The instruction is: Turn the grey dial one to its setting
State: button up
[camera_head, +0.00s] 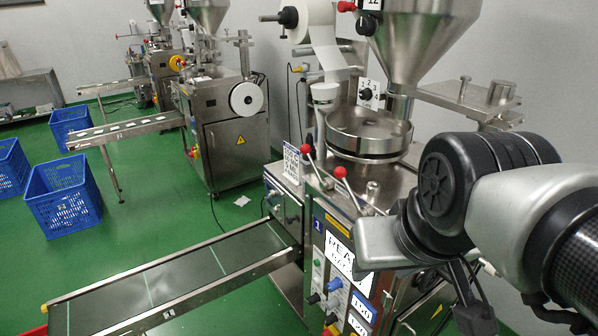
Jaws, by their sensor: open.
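The control panel (326,278) is on the front of the nearest steel machine, marked 1. White labels with numbers (363,306) are right of the knobs. My gripper (474,312) shows only in part at the lower right, to the right of the panel and apart from it. It is open, with nothing seen in it.
Two red-tipped levers (341,172) stick up above the panel. A conveyor (170,290) runs to the lower left. A round steel pan (368,135) and a hopper (415,40) are above. Blue crates (62,195) stand on the green floor at left. My arm covers the machine's right side.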

aim_at(335, 301)
jog(key=i+j+z, duration=0.5)
jog(key=j, duration=0.2)
jog(key=l+z, duration=0.1)
jog(key=k+l+z, duration=0.15)
jog(key=l, duration=0.2)
